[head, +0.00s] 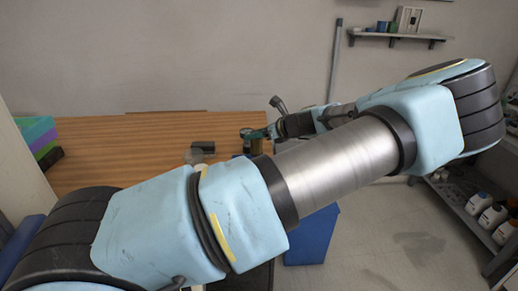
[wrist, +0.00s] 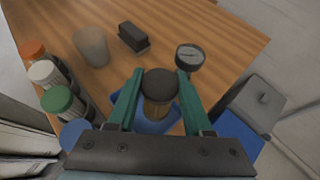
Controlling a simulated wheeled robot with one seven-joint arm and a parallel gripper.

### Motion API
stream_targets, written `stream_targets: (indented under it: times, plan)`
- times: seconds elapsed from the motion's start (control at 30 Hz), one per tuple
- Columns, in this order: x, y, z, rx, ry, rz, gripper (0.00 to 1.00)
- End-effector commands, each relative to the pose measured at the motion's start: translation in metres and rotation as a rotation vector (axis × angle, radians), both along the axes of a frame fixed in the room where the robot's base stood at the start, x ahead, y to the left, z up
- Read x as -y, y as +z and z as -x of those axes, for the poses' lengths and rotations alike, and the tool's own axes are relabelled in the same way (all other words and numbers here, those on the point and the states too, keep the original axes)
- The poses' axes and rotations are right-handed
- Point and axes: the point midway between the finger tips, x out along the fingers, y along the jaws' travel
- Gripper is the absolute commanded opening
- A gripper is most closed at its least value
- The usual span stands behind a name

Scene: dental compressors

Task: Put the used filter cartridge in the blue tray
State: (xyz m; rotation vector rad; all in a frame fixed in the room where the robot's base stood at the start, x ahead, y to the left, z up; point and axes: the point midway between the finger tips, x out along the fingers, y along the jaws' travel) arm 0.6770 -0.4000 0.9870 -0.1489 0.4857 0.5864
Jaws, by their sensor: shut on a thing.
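My gripper (wrist: 159,84) has teal fingers on either side of the filter cartridge (wrist: 157,90) and is shut on it. The cartridge has a dark round cap and an amber-brown body. In the wrist view, the blue tray (wrist: 172,119) shows behind and below the cartridge on the wooden table. The cartridge hides part of the tray, and I cannot tell its height above it. In the head view, my gripper (head: 262,133) is at the table's right end with the cartridge (head: 256,146). My arm hides most of the tray there.
A pressure gauge (wrist: 189,57), a dark block (wrist: 133,37) and a translucent cup (wrist: 91,46) stand near the tray. Jars with orange, white and green lids (wrist: 56,99) line the left. A blue bin (head: 312,235) stands on the floor beyond the table edge.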

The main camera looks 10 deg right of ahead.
Motion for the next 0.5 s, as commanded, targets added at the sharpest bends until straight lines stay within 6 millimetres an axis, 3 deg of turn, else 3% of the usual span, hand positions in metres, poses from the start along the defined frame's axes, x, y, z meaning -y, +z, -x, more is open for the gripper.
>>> stream_targets:
  times: [0.5]
  plan:
    - [0.0, -0.052, 0.0, 0.0, 0.001, 0.0, 0.0]
